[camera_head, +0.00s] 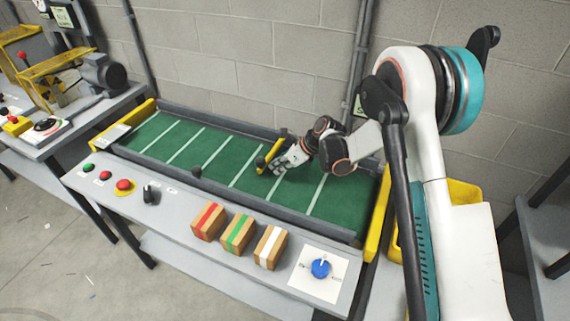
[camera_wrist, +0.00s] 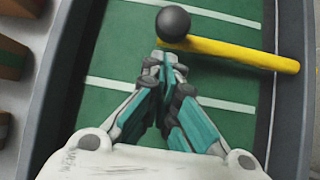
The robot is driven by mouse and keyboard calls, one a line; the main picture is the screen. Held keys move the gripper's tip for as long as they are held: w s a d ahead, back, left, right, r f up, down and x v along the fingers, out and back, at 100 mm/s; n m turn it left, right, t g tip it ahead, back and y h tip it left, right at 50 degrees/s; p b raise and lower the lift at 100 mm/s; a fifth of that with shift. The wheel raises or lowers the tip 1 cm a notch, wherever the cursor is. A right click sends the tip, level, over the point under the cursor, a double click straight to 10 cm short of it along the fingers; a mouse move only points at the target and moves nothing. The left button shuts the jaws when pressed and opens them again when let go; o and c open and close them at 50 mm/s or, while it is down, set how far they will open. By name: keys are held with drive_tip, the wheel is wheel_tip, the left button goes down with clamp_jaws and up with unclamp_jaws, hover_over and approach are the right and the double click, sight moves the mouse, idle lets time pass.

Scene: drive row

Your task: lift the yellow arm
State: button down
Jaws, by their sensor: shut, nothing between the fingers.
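The yellow arm (camera_wrist: 235,53) is a bar lying across the green belt in the wrist view, with a dark ball (camera_wrist: 173,23) at its left end. In the head view the yellow arm (camera_head: 272,150) shows at the belt's middle, reaching from the far rail. My gripper (camera_wrist: 172,70) is shut and empty, its fingertips just below the bar's ball end in the wrist view. In the head view my gripper (camera_head: 279,168) is low over the belt, right beside the arm. I cannot tell whether the fingertips touch it.
The green belt (camera_head: 205,160) runs between grey rails. Red-, green- and white-striped blocks (camera_head: 238,234) stand on the front ledge with a blue dial (camera_head: 320,268), buttons (camera_head: 123,186) and a black switch (camera_head: 150,194).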

drive_tip(key=shift+x, duration=1.45)
drive_tip(key=shift+r, duration=0.1)
